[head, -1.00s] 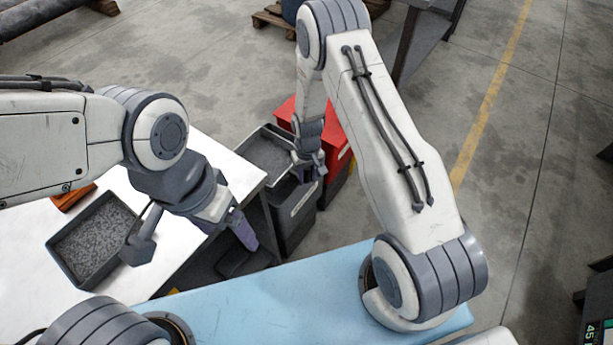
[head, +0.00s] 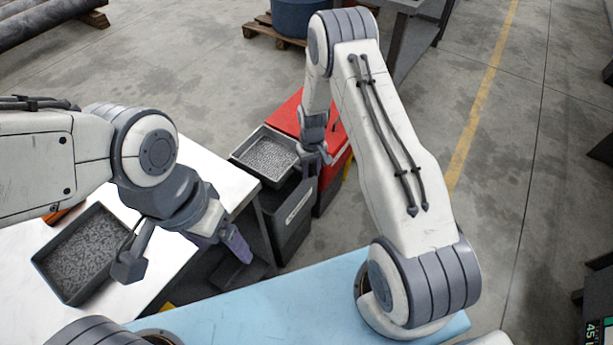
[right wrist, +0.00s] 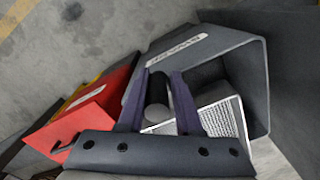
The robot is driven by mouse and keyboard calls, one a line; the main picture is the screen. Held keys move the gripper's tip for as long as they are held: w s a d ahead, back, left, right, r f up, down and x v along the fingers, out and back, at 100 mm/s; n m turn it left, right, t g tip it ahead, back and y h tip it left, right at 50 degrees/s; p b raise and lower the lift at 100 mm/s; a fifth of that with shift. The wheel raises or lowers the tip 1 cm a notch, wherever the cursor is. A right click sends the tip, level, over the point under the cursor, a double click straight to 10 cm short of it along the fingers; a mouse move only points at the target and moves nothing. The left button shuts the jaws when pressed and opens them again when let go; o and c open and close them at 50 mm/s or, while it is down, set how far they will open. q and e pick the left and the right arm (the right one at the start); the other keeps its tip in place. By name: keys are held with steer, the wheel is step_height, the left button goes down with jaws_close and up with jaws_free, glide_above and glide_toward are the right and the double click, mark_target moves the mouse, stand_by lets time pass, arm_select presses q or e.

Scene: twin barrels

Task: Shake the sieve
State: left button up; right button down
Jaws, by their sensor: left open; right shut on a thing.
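The sieve (head: 268,156) is a grey rectangular tray with a speckled bottom, held over the labelled dark grey bin (head: 292,222). My right gripper (head: 318,158) is shut on the sieve's handle at its right side. In the right wrist view, the dark cylindrical handle (right wrist: 157,92) sits between the two purple fingers, and part of the sieve's pale mesh (right wrist: 220,120) shows over the bin's opening (right wrist: 262,55). The fingers hide part of the sieve there. My left gripper (head: 185,252) is open and empty above the white table, its fingers wide apart.
A dark tray of grey grains (head: 62,287) lies on the white table (head: 175,275), left of my left gripper. A red bin (head: 288,116) stands beside the grey bin. A pale blue surface (head: 270,305) is nearest me. Open floor lies to the right.

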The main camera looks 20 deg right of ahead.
steer(key=shift+w+d+r, duration=0.1)
steer(key=shift+w+d, duration=0.25)
steer(key=shift+w, duration=0.05)
steer(key=c, duration=0.7)
jaws_free()
steer(key=shift+d, duration=0.15)
steer(key=shift+a, duration=0.2)
step_height(320, 180, up, 10)
steer(key=shift+s+a+r, duration=0.1)
steer(key=shift+r, duration=0.05)
